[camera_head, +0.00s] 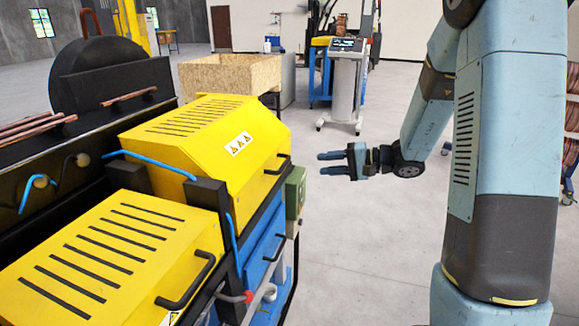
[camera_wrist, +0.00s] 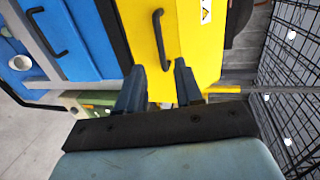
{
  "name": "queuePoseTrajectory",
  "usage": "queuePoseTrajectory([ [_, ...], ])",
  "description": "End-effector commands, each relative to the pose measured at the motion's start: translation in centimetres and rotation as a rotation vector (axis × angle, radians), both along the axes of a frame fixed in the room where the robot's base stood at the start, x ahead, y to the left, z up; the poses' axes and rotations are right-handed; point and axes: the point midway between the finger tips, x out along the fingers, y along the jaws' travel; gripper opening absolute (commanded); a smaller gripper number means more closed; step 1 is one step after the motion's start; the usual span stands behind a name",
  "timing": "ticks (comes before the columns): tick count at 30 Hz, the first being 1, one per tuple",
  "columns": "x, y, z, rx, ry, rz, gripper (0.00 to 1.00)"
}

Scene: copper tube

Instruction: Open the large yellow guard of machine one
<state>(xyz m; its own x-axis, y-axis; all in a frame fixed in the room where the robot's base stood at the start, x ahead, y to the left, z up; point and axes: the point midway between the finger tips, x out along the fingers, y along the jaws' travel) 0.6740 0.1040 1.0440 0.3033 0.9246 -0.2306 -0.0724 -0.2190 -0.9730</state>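The yellow guard with the warning-triangle label (camera_head: 200,135) sits closed on the machine at centre left, with a slotted top and a sloped front. Its black handle (camera_head: 279,166) is on the front face. A second yellow slotted guard (camera_head: 90,255) is nearer, at lower left, also down. My gripper (camera_head: 320,163) is open and empty in the air to the right of the far guard's handle, apart from it. In the wrist view, the yellow guard (camera_wrist: 203,68) and its black handle (camera_wrist: 162,40) are ahead of my open fingers (camera_wrist: 159,68).
A green box (camera_head: 296,192) sticks out beside the guard's front. Blue panels (camera_wrist: 80,40) with a black handle are below the guard. A wooden crate (camera_head: 230,75) and a control stand (camera_head: 343,85) are behind. Black wire mesh (camera_wrist: 295,60) shows at right in the wrist view. The floor beside the machine is clear.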

Motion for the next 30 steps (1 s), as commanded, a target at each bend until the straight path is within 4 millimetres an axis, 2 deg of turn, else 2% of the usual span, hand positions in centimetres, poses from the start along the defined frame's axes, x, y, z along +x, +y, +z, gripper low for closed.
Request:
queuePoseTrajectory([
  [4, 1.0, -0.3, -0.7, 0.02, -0.008, -0.027, 0.36],
  [8, 1.3, 0.4, -0.9, 0.023, -0.011, -0.03, 0.36],
  [24, 4.3, 8.7, -2.7, 0.022, -0.01, -0.027, 0.36],
  [30, 5.2, 11.0, -3.3, 0.022, -0.01, -0.029, 0.36],
])
